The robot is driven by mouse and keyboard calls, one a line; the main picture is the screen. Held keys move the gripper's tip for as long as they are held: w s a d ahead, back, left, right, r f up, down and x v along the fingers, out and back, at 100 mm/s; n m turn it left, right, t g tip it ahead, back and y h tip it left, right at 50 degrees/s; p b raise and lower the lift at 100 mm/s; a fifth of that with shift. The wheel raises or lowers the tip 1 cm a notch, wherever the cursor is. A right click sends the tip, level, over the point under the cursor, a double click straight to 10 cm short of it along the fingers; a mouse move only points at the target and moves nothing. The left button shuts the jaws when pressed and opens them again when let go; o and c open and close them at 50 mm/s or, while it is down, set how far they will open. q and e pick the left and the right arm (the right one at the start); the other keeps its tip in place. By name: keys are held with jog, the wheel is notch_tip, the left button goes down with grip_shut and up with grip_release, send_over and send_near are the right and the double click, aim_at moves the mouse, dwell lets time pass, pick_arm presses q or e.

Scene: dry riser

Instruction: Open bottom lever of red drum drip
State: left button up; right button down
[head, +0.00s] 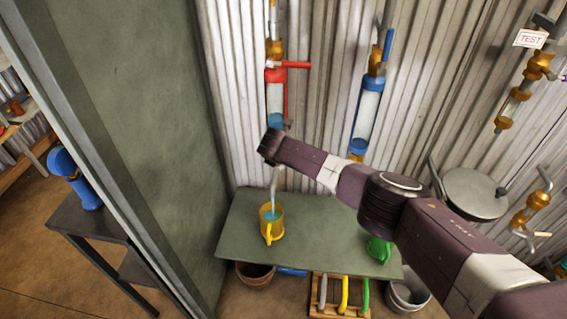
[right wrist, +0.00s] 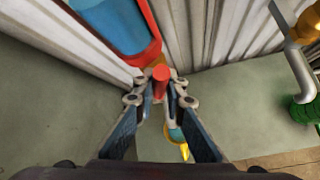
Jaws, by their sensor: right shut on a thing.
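The red drum drip (head: 276,98) hangs upright on the corrugated wall, a clear cylinder with some blue liquid low in it and a red upper lever (head: 293,65) pointing right. My right gripper (right wrist: 160,90) is shut on the red bottom lever (right wrist: 160,73), whose round end shows between its fingertips. In the head view my right arm hides the drum's bottom valve and most of this lever. A thin pale stream or spout runs down into a yellow mug (head: 271,232), which holds blue liquid. The left gripper is not in view.
A green-grey table (head: 330,240) stands below, with a green mug (head: 378,249) at its right. A blue drum (head: 368,108) hangs to the right of the red one. A rack with coloured handles (head: 343,295) stands below the table's front edge.

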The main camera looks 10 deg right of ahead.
jog(key=shift+a+f+h+b, duration=0.2)
jog(key=shift+h+b, duration=0.1)
jog(key=shift+b, duration=0.05)
jog(key=shift+a+r+h+b, duration=0.1)
jog(key=shift+a+h+b, duration=0.2)
jog(key=shift+b, duration=0.25)
jog(key=shift+w+r+n, duration=0.1)
jog(key=shift+n, duration=0.2)
pick_arm(q)
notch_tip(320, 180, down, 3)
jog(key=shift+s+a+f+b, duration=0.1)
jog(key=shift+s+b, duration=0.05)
jog(key=shift+b, duration=0.15)
pick_arm(e)
jog(key=c, duration=2)
grip_release()
jog(key=shift+o, duration=0.2)
jog(key=shift+r, duration=0.1)
jog(key=v, duration=1.2)
jog(key=shift+w+a, duration=0.15)
jog(key=shift+a, duration=0.1)
